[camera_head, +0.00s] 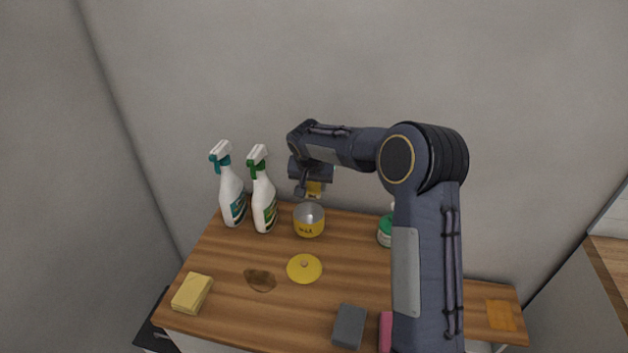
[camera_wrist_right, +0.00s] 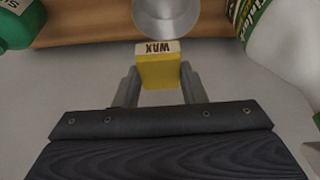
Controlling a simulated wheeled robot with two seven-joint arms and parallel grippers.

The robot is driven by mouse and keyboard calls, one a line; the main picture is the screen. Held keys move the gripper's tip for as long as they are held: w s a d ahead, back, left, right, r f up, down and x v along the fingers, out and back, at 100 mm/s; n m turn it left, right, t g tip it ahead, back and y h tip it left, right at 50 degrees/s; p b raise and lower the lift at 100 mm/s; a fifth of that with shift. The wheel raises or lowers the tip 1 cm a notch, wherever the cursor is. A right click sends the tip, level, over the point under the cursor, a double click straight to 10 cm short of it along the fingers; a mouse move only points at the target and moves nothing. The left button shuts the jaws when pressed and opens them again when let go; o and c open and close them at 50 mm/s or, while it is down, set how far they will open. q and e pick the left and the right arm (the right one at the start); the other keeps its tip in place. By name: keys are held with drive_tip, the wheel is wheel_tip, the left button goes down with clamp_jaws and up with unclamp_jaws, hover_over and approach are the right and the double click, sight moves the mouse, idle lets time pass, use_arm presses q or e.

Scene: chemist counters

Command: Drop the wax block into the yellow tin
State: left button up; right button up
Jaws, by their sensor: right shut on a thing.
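The yellow tin (camera_head: 309,222) stands open at the back of the wooden counter, its grey inside showing. My right gripper (camera_head: 313,190) is above the tin, shut on the yellow wax block (camera_head: 315,188). In the right wrist view the wax block (camera_wrist_right: 158,70), with its white "WAX" label, sits between the two fingers of the right gripper (camera_wrist_right: 159,84). The tin's grey inside (camera_wrist_right: 166,15) shows just beyond the block in that view. The block appears apart from the tin. A yellow lid (camera_head: 304,268) with a knob lies on the counter in front of the tin. My left gripper is not in view.
Two spray bottles (camera_head: 232,190) (camera_head: 263,195) stand close left of the tin. A green-labelled bottle (camera_head: 385,231) is to the right, partly behind my arm. A yellow sponge (camera_head: 192,293), a brown stain (camera_head: 260,279) and a grey block (camera_head: 349,326) are nearer the front.

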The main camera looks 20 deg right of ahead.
drive_tip(key=shift+f+b, duration=0.35)
drive_tip(key=shift+f, duration=0.6)
drive_tip(key=o, duration=1.1)
drive_tip(key=shift+c, duration=0.2)
drive_tip(key=b+v, duration=0.1)
drive_tip(key=v, duration=0.7)
drive_tip(key=shift+f, duration=0.1)
